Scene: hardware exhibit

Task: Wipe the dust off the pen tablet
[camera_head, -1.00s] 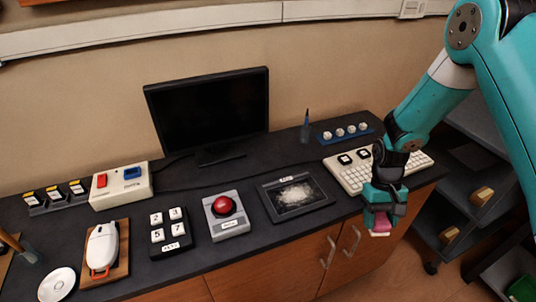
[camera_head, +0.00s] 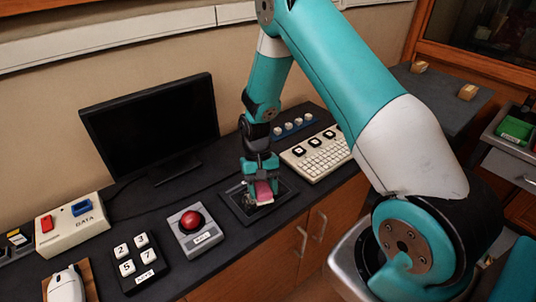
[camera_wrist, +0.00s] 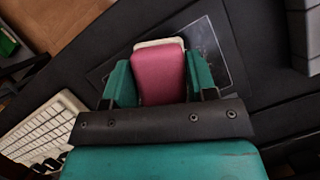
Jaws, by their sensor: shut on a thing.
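The pen tablet (camera_head: 285,192) is a flat dark slab on the dark desk, between the red button and the keyboard. My gripper (camera_head: 262,186) is over it, shut on a pink block with a pale underside, likely an eraser or wiper (camera_wrist: 159,75). The wiper is at the tablet's surface in the head view; whether it touches cannot be told. My gripper and the wiper hide much of the tablet. In the wrist view, the tablet (camera_wrist: 228,60) shows faint pale marks beside the wiper. The large white dust patch is mostly hidden or gone from sight.
A red button box (camera_head: 205,240) stands left of the tablet, with a number key block (camera_head: 140,262) beyond it. A white keyboard (camera_head: 318,160) lies to the right. A monitor (camera_head: 150,125) stands behind. The desk's front edge is close to the tablet.

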